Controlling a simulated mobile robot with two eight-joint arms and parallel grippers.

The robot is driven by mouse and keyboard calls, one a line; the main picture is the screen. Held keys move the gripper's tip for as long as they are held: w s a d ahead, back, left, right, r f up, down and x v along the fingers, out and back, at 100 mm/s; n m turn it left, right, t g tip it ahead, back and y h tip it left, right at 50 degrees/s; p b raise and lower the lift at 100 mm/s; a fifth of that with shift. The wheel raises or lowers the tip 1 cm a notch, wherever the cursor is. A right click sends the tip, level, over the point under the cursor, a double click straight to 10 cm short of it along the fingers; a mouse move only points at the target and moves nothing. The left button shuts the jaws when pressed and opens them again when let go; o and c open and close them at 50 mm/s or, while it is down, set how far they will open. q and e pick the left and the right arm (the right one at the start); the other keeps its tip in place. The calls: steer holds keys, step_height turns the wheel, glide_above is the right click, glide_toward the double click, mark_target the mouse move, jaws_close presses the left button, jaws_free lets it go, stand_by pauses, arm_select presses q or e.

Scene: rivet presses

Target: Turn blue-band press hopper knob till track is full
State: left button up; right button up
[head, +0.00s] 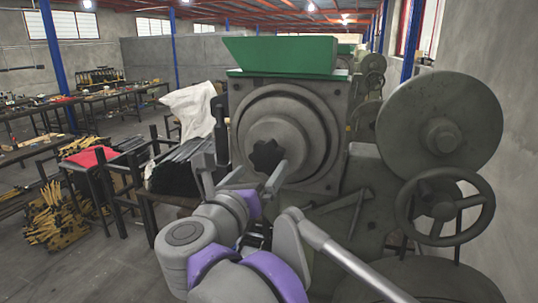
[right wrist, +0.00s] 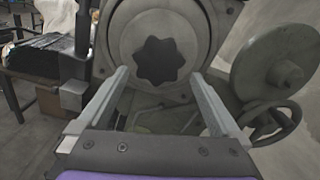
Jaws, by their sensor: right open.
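The press in front of me has a green hopper (head: 280,55) on top and a round grey plate (head: 308,125) on its face. A dark lobed knob (head: 267,155) sits at the plate's centre. In the right wrist view the knob (right wrist: 160,61) shows whole, ahead of and between the fingertips. My right gripper (head: 243,172) is open and empty. Its two fingers (right wrist: 157,75) point at the knob from a little below and stand apart from it. I see no blue band on this press, and I cannot make out its track. My left gripper is not in view.
A large grey disc (head: 440,118) and a spoked handwheel (head: 446,207) stand right of the knob. Further presses (head: 371,80) stand behind. A bench with black and white cloth (head: 192,108) is close on the left.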

mark_target(266, 160)
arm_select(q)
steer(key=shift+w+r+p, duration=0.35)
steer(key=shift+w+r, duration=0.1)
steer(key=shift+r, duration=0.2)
arm_select(e)
steer(key=x, duration=0.7)
steer(key=shift+w+a, duration=0.1)
steer(key=c, duration=1.1)
steer(key=shift+n, duration=0.3)
